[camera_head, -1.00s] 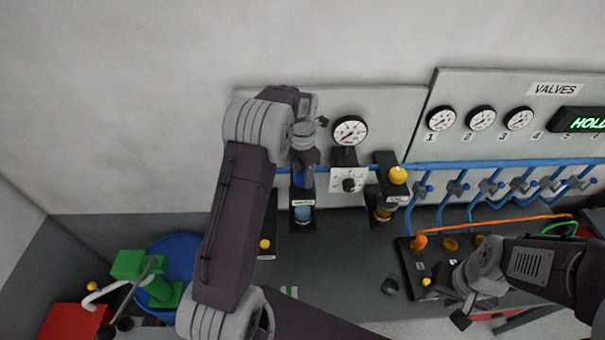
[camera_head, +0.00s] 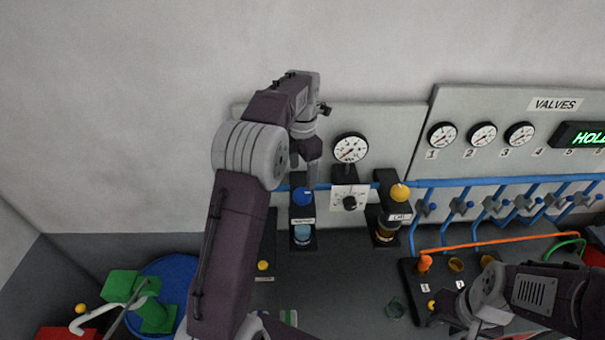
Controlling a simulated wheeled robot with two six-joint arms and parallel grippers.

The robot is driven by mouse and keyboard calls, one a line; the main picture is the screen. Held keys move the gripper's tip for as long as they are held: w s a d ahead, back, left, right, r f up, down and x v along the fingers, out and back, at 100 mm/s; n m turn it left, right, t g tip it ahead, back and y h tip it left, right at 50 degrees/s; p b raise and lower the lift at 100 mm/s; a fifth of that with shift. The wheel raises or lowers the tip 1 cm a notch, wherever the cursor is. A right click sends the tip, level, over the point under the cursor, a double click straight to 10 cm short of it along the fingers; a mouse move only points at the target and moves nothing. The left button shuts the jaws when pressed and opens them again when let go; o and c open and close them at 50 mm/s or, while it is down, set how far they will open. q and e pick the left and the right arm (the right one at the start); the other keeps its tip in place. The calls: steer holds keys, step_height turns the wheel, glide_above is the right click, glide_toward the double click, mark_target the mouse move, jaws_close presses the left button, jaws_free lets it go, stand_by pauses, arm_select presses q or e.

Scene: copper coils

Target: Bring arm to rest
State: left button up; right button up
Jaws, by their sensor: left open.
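My left arm rises from the lower middle and bends at a high elbow. Its gripper (camera_head: 313,172) hangs in front of the grey panel, just above a blue-topped device (camera_head: 302,212), and nothing shows between its fingers. The gripper is open, though its fingers are small and seen nearly edge-on. My right arm comes in from the lower right. Its gripper (camera_head: 462,322) is low over the counter beside the black socket block (camera_head: 412,290); its fingertips are partly cut off or hidden, so its opening is unclear.
A yellow-topped device (camera_head: 399,215) and a dial box (camera_head: 349,199) stand by the panel. Blue pipes with valves (camera_head: 463,204) run along the right wall. A blue round container (camera_head: 178,276) and green object (camera_head: 131,285) lie at lower left.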

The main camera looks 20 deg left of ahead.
arm_select(q)
steer(key=shift+r, duration=0.35)
steer(key=s+d+f+m+t, duration=0.15)
steer(key=s+f+m, duration=0.35)
steer(key=m, duration=0.5)
steer(key=s+d+f+m, duration=0.2)
steer(key=s+m, duration=0.6)
steer(key=m, duration=0.1)
steer(key=s+d+f+m+t, duration=0.15)
steer(key=s+f+m, duration=0.35)
steer(key=m, duration=0.5)
steer(key=s+f+g+b, duration=0.1)
steer(key=s+f+b, duration=0.1)
steer(key=f+b, duration=0.7)
steer(key=s+d+f+b, duration=0.1)
steer(key=f+b, duration=0.9)
steer(key=b, duration=0.1)
steer(key=shift+s+d+f+g, duration=0.2)
steer(key=shift+s+d+g, duration=0.05)
steer(key=shift+s+g, duration=0.15)
